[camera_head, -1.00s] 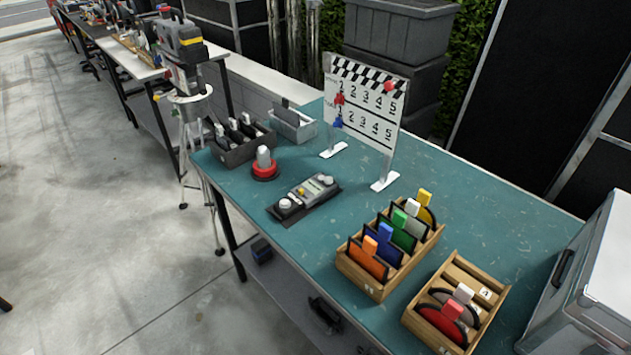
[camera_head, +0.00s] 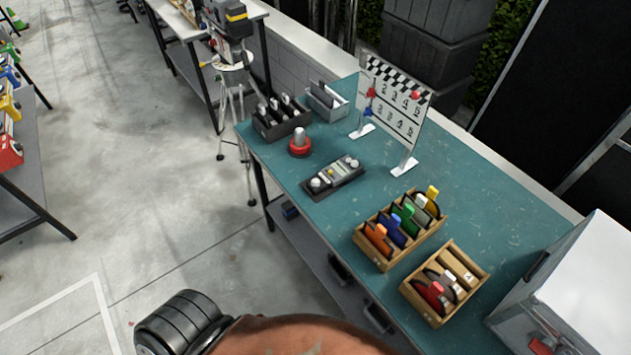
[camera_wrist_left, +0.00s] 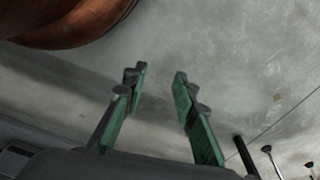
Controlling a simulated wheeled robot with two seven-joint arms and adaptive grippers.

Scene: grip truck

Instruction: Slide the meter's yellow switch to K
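The meter (camera_head: 333,178) is a dark grey box lying on the teal table (camera_head: 470,190), with light knobs near both ends and a small display between them. Its small yellow switch (camera_head: 331,173) shows near the middle of the top; its lettering is too small to read. My left gripper (camera_wrist_left: 158,85) shows in the left wrist view with its two green fingers apart and nothing between them, over bare concrete floor. It is away from the meter. My right gripper is in neither view.
A red-based knob (camera_head: 300,142) stands beside the meter, with a dark divided box (camera_head: 281,125) behind it. A number board (camera_head: 395,100) stands behind right. Wooden crates of coloured plates (camera_head: 372,252) stand nearer. A silver case (camera_head: 570,290) is at right.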

